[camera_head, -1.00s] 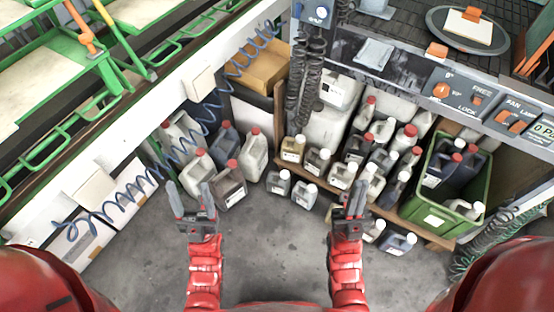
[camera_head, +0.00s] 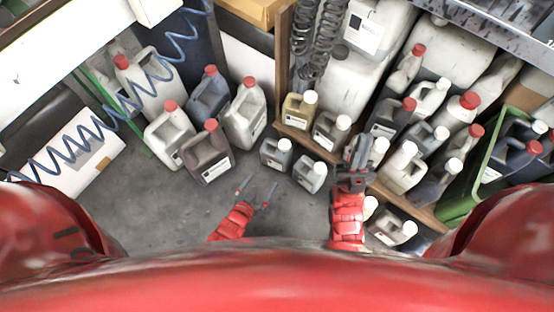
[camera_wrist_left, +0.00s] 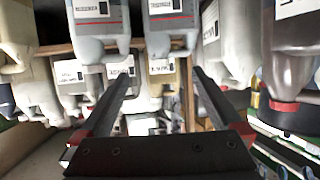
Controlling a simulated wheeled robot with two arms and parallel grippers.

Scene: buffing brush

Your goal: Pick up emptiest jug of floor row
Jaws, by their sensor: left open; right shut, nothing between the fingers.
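The floor row holds large red-capped jugs, among them a dark jug (camera_head: 208,158), a white jug (camera_head: 246,120) and another white jug (camera_head: 168,137). Two small grey white-capped jugs stand to their right, a left one (camera_head: 275,153) and a right one (camera_head: 309,174). Another small jug (camera_head: 393,229) stands by the shelf's right part. How full each is I cannot tell. My left gripper (camera_head: 258,190) is open and empty, in front of the two small jugs. The left wrist view shows jugs upside down, the dark one (camera_wrist_left: 290,50) at right. My right gripper (camera_head: 357,150) is shut and empty, over the shelf jugs.
A low wooden shelf (camera_head: 308,146) carries several more jugs behind the small ones. A green crate (camera_head: 480,170) with jugs stands at right. A blue coiled hose (camera_head: 70,145) hangs at left. Grey floor (camera_head: 150,205) is clear in front of the row.

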